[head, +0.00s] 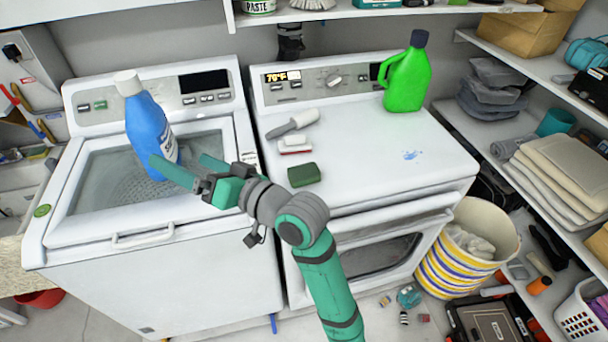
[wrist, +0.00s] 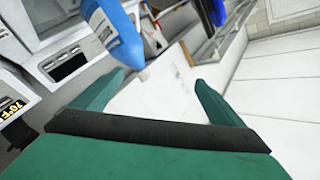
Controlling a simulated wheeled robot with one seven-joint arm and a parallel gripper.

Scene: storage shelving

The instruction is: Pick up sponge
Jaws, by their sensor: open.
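A dark green block, which looks like the sponge (head: 304,174), lies flat near the front left edge of the right-hand white machine's top. My gripper (head: 178,158) is open and empty above the left-hand washer's lid, left of the sponge and apart from it. In the wrist view the two green fingers (wrist: 160,79) are spread with nothing between them. The sponge does not show in the wrist view. A blue bottle (head: 148,125) stands by my fingertips, partly behind them in the head view; it also shows in the wrist view (wrist: 112,32).
A red and white brush (head: 295,145) and a grey-handled tool (head: 293,124) lie behind the sponge. A green jug (head: 408,78) stands at the back of the right-hand machine (head: 370,160). The middle of that top is clear. A shelf (head: 375,13) hangs above.

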